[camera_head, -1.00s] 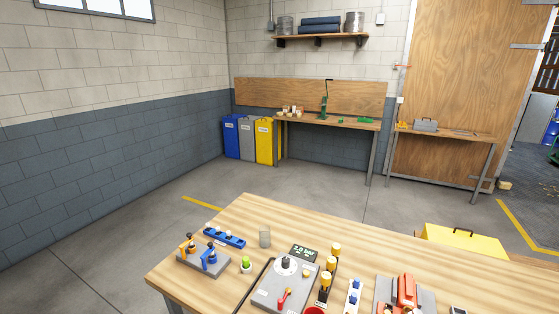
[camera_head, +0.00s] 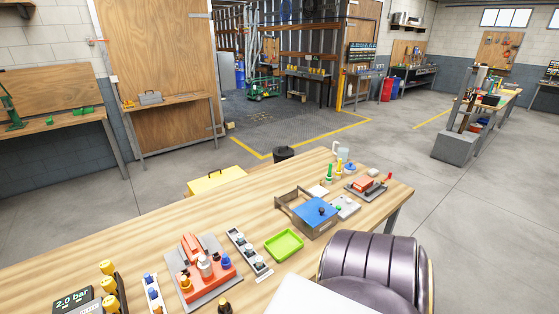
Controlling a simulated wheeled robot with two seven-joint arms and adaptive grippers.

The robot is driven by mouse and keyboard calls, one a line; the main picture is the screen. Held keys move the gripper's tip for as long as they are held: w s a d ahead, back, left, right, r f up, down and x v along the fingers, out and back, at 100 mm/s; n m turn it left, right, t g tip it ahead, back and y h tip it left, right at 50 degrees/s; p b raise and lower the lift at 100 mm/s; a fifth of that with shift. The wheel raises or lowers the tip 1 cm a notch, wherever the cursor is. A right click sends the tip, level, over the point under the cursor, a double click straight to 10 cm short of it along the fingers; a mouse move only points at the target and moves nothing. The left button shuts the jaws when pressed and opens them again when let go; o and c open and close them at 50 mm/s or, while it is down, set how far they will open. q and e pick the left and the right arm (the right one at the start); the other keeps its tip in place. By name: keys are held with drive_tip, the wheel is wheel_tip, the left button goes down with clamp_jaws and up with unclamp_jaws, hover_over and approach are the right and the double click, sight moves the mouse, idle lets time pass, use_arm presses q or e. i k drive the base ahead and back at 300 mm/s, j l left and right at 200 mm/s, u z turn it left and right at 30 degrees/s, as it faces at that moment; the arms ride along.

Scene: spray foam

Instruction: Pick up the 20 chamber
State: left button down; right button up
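No label reading 20 is legible, so I cannot tell which part is the 20 chamber. Several yellow-topped dark parts (camera_head: 107,267) stand at the table's lower left, next to a display (camera_head: 72,301) reading 2.0 bar. A red fixture (camera_head: 205,272) on a grey plate holds small parts with white, blue and yellow tops. A narrow strip with blue-topped parts (camera_head: 152,291) lies to its left, and a grey strip with several light parts (camera_head: 248,254) to its right. Neither of my grippers is in view.
The wooden table (camera_head: 140,250) also carries a green tray (camera_head: 284,245), a box with a blue panel (camera_head: 314,214), a red-and-grey device (camera_head: 366,185) and a clear jug (camera_head: 342,151). A yellow case (camera_head: 216,180) and black bin (camera_head: 284,153) stand beyond its far edge.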

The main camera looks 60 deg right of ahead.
sight(259, 260)
drive_tip(key=z, duration=1.75)
